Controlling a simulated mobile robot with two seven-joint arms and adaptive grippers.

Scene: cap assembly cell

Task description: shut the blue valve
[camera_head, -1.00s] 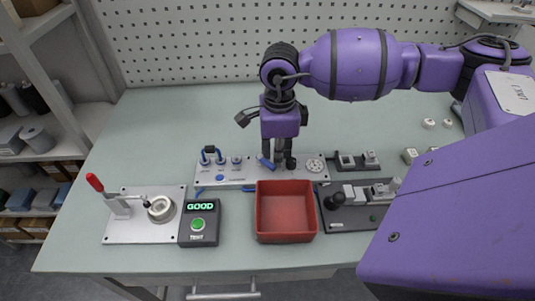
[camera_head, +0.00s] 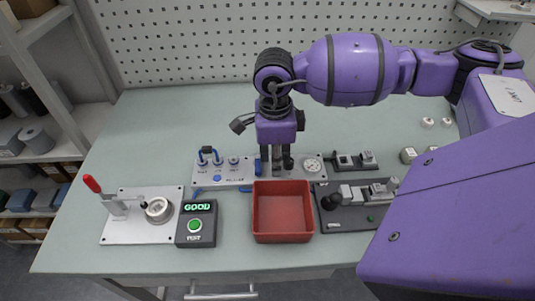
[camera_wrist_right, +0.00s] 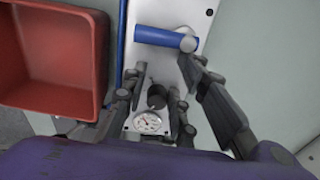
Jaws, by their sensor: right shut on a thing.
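The blue valve has a blue lever (camera_head: 258,167) on the grey panel (camera_head: 237,180) behind the red tray. In the right wrist view the lever (camera_wrist_right: 165,37) lies across the panel, its pivot end at the right. My right gripper (camera_head: 272,170) points down beside the lever, just to its right. It also shows in the right wrist view (camera_wrist_right: 160,85), with its fingers on either side of a dark knob (camera_wrist_right: 157,97). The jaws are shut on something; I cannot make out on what. My left gripper is out of view.
The red tray (camera_head: 282,236) stands close in front of the panel. A round gauge (camera_head: 313,166) is right of the gripper. A test box (camera_head: 196,236) and a red-handled clamp fixture (camera_head: 115,230) stand left. A dark fixture (camera_head: 345,216) is right. The table behind is largely clear.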

